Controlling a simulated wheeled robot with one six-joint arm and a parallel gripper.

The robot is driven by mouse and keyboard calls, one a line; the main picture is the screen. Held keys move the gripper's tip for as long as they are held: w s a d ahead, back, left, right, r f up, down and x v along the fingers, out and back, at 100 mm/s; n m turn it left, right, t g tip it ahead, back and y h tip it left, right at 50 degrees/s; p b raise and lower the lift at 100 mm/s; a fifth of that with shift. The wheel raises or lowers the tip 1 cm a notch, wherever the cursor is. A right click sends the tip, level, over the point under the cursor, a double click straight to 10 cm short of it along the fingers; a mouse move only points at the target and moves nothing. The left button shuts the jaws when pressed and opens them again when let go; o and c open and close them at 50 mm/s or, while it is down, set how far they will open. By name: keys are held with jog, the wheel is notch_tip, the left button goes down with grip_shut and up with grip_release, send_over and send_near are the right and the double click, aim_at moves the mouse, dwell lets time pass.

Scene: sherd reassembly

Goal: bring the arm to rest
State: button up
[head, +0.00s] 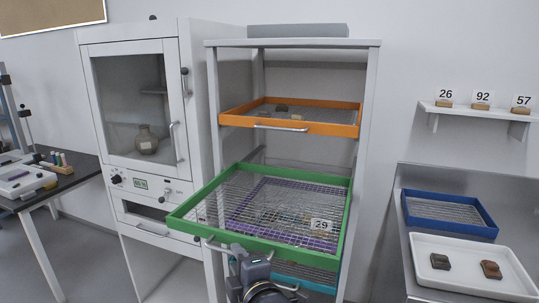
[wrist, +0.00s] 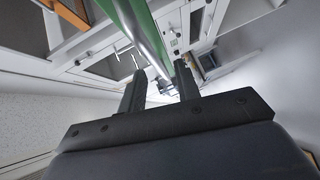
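My gripper (head: 250,262) is at the front edge of the pulled-out green-framed mesh tray (head: 185,221), low in the head view. In the wrist view its two dark fingers (wrist: 160,78) stand apart with a gap between them. Nothing shows clasped between them. The green tray's frame and a silver bar, likely its handle, show beyond the fingers in the wrist view. In the head view my wrist hides part of that handle. I cannot tell whether a finger touches it.
The rack (head: 213,110) also holds an orange tray (head: 340,129) with sherds. A purple mesh shows beneath the green one, near a card 29 (head: 321,224). A cabinet (head: 190,90) stands left. At right, a bench holds a blue tray (head: 490,230) and a white tray (head: 470,285) with two sherds.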

jog(key=shift+x, duration=1.8)
